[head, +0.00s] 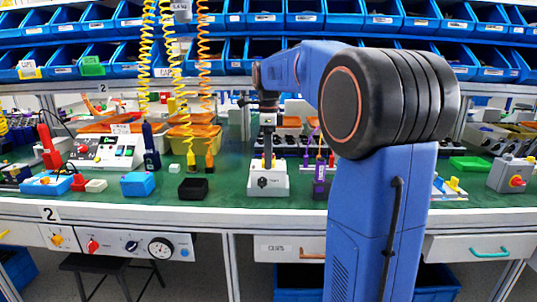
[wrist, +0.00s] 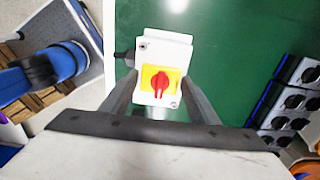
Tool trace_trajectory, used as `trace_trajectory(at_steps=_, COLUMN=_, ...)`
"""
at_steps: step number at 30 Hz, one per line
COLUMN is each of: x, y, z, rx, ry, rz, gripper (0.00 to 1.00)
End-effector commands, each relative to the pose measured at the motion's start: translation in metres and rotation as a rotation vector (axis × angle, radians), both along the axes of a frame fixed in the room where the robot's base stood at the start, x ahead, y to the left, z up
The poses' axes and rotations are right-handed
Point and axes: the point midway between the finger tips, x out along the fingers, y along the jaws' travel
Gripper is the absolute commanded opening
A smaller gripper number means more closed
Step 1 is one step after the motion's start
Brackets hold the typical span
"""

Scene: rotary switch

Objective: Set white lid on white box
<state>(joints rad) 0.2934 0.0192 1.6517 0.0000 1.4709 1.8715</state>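The white lid (wrist: 148,52) carries a yellow plate with a red rotary knob (wrist: 160,83). In the wrist view it lies between the two fingers of my gripper (wrist: 160,82), which appear to press on its left and right sides. The white box (head: 267,183), with a dark logo on its front, stands on the green bench top in the head view. My gripper (head: 267,158) points straight down right over it. The lid is at the top of the box; whether it is fully seated I cannot tell.
On the green bench (head: 225,185) a black open box (head: 193,188) and a blue box (head: 138,184) stand left of the white box. A grey box with a red knob (head: 512,175) is far right. Coiled hoses hang behind.

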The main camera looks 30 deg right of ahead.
Motion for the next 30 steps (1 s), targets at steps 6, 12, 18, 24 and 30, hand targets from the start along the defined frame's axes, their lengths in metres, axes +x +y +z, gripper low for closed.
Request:
trace_trajectory(at_steps=6, x=0.0, y=0.0, z=0.0, rx=0.0, ry=0.0, rz=0.0, gripper=0.68)
trace_trajectory(at_steps=12, x=0.0, y=0.0, z=0.003, rx=-0.001, ry=-0.001, rz=0.0, gripper=0.68)
trace_trajectory(at_steps=18, x=0.001, y=0.0, z=0.028, rx=0.0, ry=-0.002, rz=0.0, gripper=0.68)
trace_trajectory(at_steps=24, x=0.001, y=0.0, z=0.067, rx=-0.001, ry=-0.003, rz=0.0, gripper=0.68)
trace_trajectory(at_steps=30, x=0.001, y=0.0, z=0.108, rx=-0.001, ry=-0.003, rz=0.0, gripper=0.68)
